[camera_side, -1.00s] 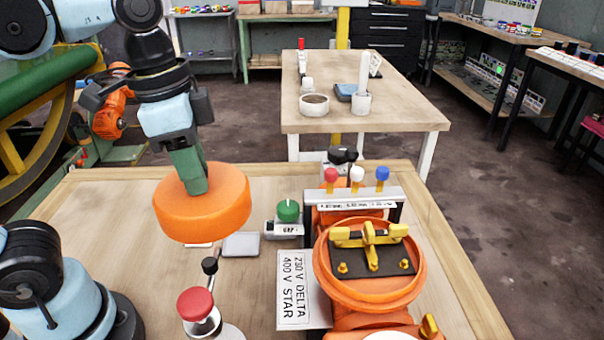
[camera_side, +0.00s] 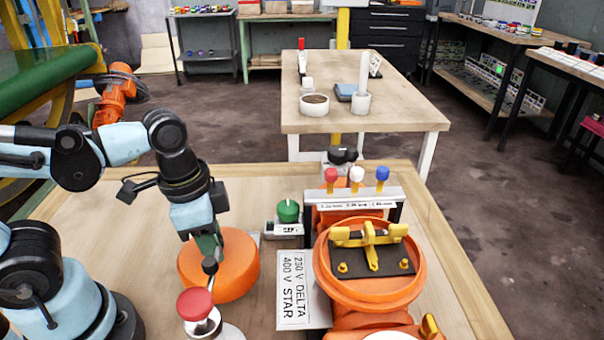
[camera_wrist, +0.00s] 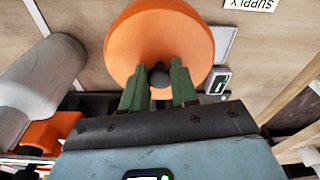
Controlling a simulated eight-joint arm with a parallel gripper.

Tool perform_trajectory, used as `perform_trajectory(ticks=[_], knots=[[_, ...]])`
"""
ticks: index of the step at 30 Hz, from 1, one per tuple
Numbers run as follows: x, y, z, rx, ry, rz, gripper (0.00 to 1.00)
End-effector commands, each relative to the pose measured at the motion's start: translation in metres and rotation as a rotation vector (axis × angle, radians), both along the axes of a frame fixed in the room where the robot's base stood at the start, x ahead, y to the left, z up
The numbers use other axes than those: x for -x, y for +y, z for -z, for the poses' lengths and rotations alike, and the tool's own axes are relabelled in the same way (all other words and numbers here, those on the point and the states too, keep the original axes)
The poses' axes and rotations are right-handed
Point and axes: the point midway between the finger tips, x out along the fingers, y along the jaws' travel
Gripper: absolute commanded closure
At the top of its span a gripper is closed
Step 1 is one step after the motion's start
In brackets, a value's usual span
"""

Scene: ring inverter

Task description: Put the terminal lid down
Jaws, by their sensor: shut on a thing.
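The terminal lid (camera_side: 238,268) is a round orange disc at the left of the wooden bench, behind the red knob. My gripper (camera_side: 212,262) points down at it. In the wrist view the two green fingers (camera_wrist: 159,85) are shut on a dark knob in the middle of the lid (camera_wrist: 150,35). The lid looks low, close to the bench top; I cannot tell whether it touches. The open terminal box (camera_side: 370,265), orange with a black plate and yellow links, stands to the right, uncovered.
A red-topped post (camera_side: 195,303) stands just in front of the lid. A green knob on a small box (camera_side: 288,212) is to its right. A white sign (camera_side: 300,290) reading 230 V DELTA, 400 V STAR stands beside the terminal box. The bench behind the lid is clear.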

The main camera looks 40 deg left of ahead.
Motion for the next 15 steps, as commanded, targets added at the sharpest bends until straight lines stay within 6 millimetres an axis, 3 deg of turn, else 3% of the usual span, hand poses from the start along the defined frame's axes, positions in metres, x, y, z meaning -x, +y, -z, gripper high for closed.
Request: perform_trajectory(ticks=[8,15], knots=[[-0.001,0.0,0.012,0.0,0.0,0.0,1.0],[-0.001,0.0,0.034,0.0,0.0,0.0,1.0]])
